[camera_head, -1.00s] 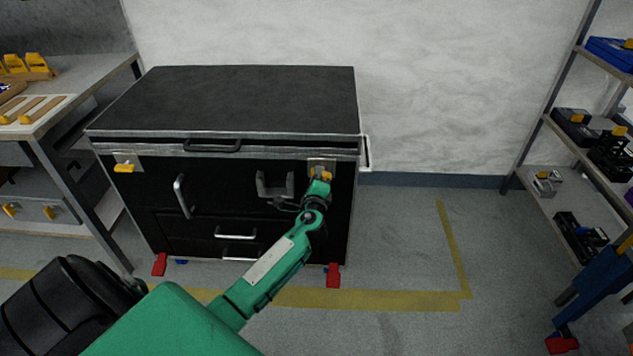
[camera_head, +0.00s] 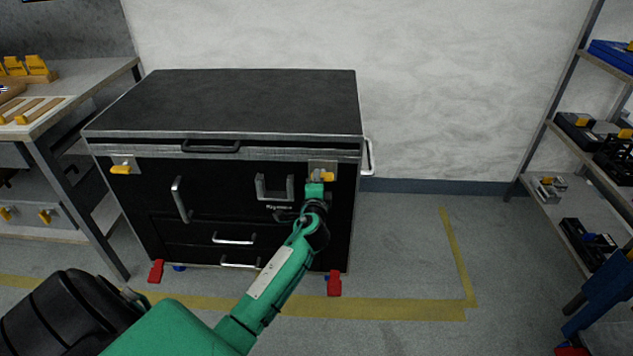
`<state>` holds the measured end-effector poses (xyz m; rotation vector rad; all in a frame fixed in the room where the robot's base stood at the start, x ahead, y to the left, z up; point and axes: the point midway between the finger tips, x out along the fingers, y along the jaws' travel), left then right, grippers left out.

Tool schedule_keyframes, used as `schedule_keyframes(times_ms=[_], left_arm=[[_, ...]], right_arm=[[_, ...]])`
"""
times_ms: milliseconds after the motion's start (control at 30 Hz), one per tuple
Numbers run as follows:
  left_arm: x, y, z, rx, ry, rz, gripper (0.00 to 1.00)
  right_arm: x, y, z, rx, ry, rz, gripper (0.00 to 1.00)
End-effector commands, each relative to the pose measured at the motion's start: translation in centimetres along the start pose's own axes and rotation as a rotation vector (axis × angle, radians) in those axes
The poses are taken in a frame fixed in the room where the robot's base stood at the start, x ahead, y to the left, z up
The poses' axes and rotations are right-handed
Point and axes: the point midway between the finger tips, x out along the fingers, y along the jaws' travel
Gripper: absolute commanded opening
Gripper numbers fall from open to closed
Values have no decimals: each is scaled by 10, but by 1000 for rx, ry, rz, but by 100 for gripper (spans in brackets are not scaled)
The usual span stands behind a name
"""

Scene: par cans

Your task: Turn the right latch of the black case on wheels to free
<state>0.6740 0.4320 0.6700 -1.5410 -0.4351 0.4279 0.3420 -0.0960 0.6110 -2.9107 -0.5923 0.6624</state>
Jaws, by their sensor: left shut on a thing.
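The black case on wheels (camera_head: 180,215) stands against the wall with its lid down. Its right latch (camera_head: 327,176) is a yellow handle on a metal plate near the right end of the front. The latch's visible end points right. My left gripper (camera_head: 317,177) is at this latch and shut on it, hiding its left part. The left latch (camera_head: 121,169) is a yellow handle lying about level on its own plate. My right gripper is out of view.
A workbench (camera_head: 90,85) stands close on the left. A shelf rack (camera_head: 545,125) with tools is at the right. The case's front has handles and red caster pedals (camera_head: 334,283). Floor with yellow tape (camera_head: 400,308) is clear right of the case.

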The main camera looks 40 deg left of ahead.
Motion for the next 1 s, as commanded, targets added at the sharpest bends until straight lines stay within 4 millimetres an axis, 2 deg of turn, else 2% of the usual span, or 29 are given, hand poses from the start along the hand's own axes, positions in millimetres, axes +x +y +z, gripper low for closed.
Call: schedule_keyframes(times_ms=[267,300,367,400,767,867,1000], left_arm=[[-1,2,0,-2,-1,4,0],[-1,2,0,-2,-1,4,22],[-1,2,0,-2,-1,4,34],[-1,2,0,-2,0,4,36],[-6,1,0,-1,0,2,36],[-19,1,0,-1,0,3,36],[-47,1,0,-2,1,5,36]], right_arm=[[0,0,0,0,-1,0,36],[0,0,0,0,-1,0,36],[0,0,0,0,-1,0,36],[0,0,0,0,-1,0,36],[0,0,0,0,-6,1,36],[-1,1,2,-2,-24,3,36],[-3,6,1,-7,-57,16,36]])
